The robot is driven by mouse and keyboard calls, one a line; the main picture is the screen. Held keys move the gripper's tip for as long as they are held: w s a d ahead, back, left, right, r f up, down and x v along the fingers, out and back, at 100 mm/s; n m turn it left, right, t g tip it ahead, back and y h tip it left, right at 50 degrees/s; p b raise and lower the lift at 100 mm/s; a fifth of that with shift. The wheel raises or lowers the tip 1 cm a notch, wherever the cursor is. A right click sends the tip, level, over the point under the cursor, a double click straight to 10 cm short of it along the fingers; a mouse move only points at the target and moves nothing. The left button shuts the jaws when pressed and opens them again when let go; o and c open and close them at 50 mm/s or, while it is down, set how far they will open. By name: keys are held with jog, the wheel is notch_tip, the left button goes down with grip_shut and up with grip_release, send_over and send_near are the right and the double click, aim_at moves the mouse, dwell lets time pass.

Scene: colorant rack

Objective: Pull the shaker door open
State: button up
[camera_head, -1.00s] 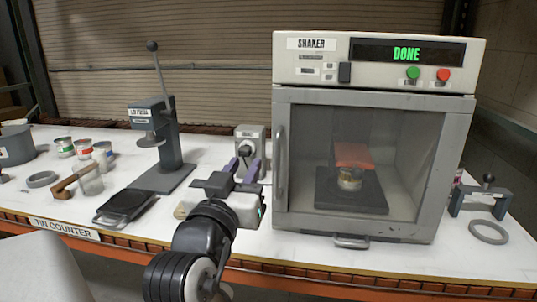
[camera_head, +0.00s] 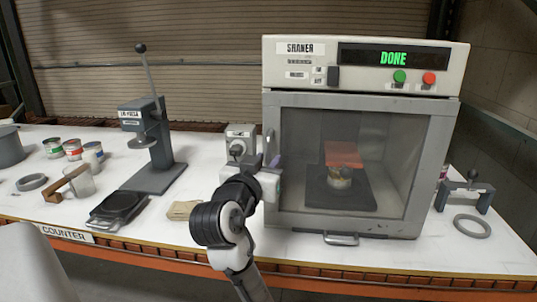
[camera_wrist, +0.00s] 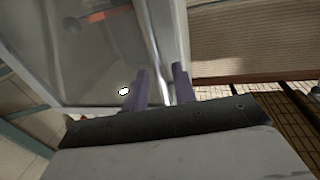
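The shaker (camera_head: 360,78) stands at the right of the counter, its display reading DONE. Its grey-framed door (camera_head: 395,160) is shut. Through the glass, a tin (camera_head: 339,178) sits on a dark plate under an orange-red block. My gripper (camera_head: 270,161) is at the door's left edge, at the upright handle, which it and the wrist largely hide in the head view. In the wrist view, the two purple fingers (camera_wrist: 161,70) are apart. A pale upright bar, apparently the handle, shows between them; I cannot tell whether they touch it.
Several tins are at the far left. A grey ring (camera_head: 472,226) lies at the right. A low pull (camera_head: 341,239) juts out below the door.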

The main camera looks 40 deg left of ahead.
jog(key=shift+x, duration=0.9)
jog(key=shift+c, duration=0.4)
grip_shut()
